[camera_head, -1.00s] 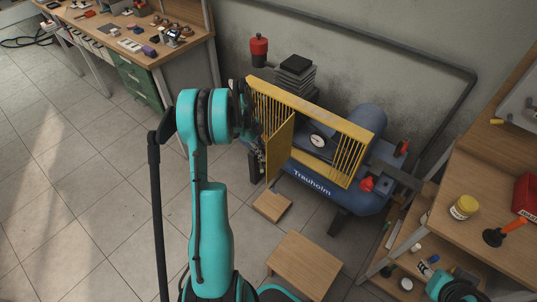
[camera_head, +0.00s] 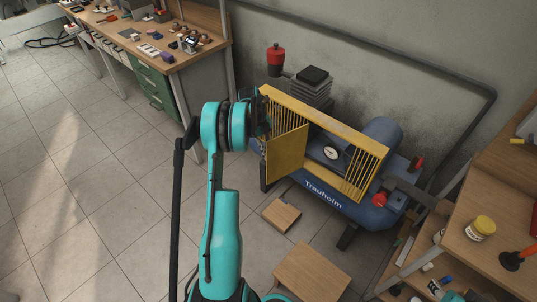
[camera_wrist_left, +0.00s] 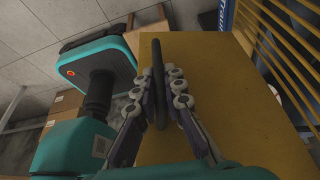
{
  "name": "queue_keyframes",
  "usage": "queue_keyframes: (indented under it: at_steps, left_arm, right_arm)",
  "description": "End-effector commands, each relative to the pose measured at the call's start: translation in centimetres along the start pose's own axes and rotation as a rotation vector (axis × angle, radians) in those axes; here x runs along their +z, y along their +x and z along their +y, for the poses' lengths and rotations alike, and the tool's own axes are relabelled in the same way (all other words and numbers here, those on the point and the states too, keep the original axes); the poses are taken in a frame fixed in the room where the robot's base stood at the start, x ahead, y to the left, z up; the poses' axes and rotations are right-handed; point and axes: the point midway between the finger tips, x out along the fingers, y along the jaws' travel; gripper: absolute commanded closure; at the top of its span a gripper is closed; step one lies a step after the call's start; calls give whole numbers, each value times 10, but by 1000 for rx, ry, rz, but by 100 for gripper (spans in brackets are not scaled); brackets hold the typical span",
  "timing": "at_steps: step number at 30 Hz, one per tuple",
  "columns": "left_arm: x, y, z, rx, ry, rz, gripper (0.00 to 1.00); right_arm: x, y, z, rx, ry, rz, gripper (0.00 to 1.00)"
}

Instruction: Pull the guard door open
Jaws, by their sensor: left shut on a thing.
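The guard door (camera_head: 287,153) is a flat yellow panel on the yellow barred guard (camera_head: 330,120) over the blue compressor. It stands swung out to the left, leaving an opening in the guard's middle where a gauge (camera_head: 330,153) shows. My left gripper (camera_head: 262,112) is at the door's left side, its fingers mostly hidden behind my arm in the head view. In the left wrist view, the left gripper (camera_wrist_left: 158,105) is shut around the black bar handle (camera_wrist_left: 158,75), with the door's yellow face (camera_wrist_left: 205,60) behind it. My right gripper does not show.
A low wooden stool (camera_head: 312,272) and a small wooden board (camera_head: 281,215) are on the floor before the compressor (camera_head: 340,200). A workbench (camera_head: 190,50) stands at left. A wooden shelf (camera_head: 460,250) with jars stands at right. The tiled floor at left is clear.

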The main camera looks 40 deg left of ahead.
Motion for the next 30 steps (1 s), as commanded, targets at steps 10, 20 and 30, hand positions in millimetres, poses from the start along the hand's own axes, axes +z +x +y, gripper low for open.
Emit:
queue_keyframes:
  at_steps: [10, 20, 30]
  left_arm:
    - [1, 0, 2, 2, -5, -3, 81]
    - [1, -18, 1, 0, -3, -1, 81]
    - [2, -90, 2, 0, -5, -2, 81]
  right_arm:
    - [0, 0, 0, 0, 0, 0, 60]
    - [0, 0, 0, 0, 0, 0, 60]
    - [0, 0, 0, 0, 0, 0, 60]
